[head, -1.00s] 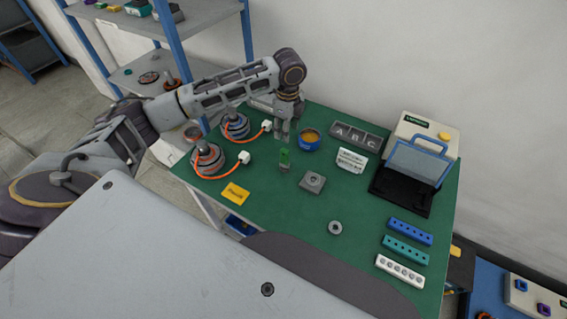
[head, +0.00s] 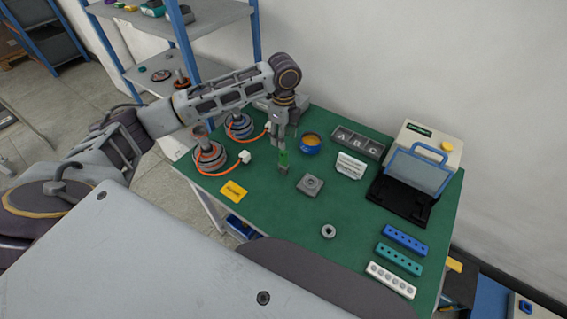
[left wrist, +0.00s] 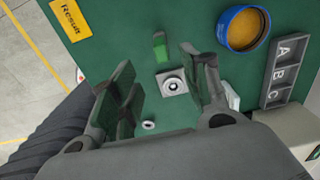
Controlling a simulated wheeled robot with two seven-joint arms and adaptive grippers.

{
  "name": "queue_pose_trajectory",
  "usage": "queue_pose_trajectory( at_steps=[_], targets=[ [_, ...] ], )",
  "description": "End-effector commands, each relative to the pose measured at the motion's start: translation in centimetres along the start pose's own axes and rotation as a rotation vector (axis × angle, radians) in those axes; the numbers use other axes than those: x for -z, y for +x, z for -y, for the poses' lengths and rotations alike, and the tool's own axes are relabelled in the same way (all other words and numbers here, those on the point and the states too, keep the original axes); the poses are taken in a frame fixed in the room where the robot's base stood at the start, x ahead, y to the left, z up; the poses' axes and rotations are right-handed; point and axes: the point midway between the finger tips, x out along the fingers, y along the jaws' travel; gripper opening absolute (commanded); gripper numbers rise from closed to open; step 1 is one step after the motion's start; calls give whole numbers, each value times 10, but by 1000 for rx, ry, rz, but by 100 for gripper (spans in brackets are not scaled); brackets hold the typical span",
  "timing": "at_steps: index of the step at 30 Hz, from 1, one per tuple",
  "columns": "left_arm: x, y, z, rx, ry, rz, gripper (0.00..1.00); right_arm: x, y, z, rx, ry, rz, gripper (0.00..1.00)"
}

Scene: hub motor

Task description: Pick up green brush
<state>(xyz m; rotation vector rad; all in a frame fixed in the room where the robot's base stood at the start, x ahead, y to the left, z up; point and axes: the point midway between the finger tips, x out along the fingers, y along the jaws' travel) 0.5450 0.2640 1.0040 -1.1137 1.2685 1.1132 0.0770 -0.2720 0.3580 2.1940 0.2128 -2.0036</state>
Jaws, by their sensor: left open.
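The green brush (head: 283,158) is a small upright block with a bright green upper part and a greyer lower part, on the green table mat. In the left wrist view the brush (left wrist: 160,46) shows beyond my fingertips, near the gap between them. My left gripper (head: 285,140) points down just above and behind the brush, its fingers partly overlapping it in the head view. In the left wrist view the left gripper (left wrist: 157,60) is open, with nothing between its fingers. I cannot tell whether a finger touches the brush. My right gripper is not in view.
Close by are a blue bowl (head: 310,143) with orange contents, a grey square block (head: 309,185) and two hub motors (head: 209,157) with orange cables. A yellow card (head: 233,191) lies front left. An ABC tray (head: 357,143) and white case (head: 429,142) stand behind.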

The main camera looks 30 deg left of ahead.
Motion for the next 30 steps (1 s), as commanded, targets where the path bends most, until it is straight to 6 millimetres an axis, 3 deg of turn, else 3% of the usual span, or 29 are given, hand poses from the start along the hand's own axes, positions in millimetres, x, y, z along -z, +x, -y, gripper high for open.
queue_pose_trajectory(
  at_steps=[17,30],
  targets=[
    [0,6,0,-1,10,1,46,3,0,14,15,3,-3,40],
    [-1,58,0,-3,9,1,46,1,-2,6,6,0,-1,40]
  ],
)
